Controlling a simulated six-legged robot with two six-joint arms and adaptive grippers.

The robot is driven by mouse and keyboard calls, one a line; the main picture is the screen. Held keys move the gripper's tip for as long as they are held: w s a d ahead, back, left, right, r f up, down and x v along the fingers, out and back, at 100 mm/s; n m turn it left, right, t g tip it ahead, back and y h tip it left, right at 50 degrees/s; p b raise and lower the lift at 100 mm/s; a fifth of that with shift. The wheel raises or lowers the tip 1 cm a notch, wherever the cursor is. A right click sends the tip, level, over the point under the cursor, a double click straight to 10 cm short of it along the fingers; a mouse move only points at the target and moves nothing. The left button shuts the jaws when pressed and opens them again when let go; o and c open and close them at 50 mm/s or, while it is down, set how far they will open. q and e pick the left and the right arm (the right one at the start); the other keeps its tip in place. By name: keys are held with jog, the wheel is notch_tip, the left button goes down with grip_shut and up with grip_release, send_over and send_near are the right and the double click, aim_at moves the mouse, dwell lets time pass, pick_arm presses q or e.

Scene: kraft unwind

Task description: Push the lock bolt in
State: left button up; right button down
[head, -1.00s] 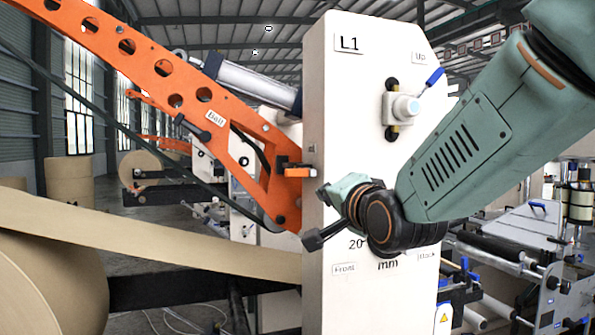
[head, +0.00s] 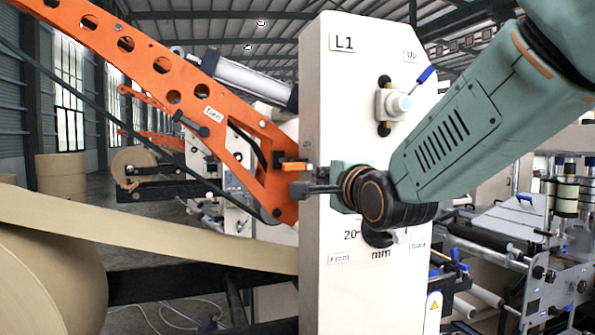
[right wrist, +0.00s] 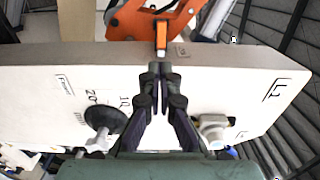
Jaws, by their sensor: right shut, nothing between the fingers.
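The orange arm (head: 150,75) slopes down to the white post marked L1 (head: 322,100). A label reading Bolt (head: 213,114) is on it beside a dark cylindrical fitting (head: 190,124). A small orange bolt-like piece (head: 296,167) sticks out at the arm's lower end, by the post's left edge. In the right wrist view an orange piece with a pale end (right wrist: 161,37) lies just beyond my fingertips. My right gripper (head: 297,190) is shut and empty, pointing left across the post, just below that piece. Contact cannot be told. My left gripper is out of view.
A clamp with a blue lever (head: 396,103) sits high on the post. A black round knob (right wrist: 105,120) shows in the right wrist view near the scale. A paper web (head: 150,238) and large roll (head: 45,285) fill the lower left.

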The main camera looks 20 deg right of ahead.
send_near(293, 168)
jog(key=w, duration=0.2)
jog(key=w+p, duration=0.1)
jog(key=w, duration=0.4)
jog(key=shift+p, duration=0.3)
jog(key=shift+s+a+r, duration=0.15)
jog(key=shift+s+r, duration=0.05)
jog(key=shift+s, duration=0.05)
jog(key=shift+w+f, duration=0.1)
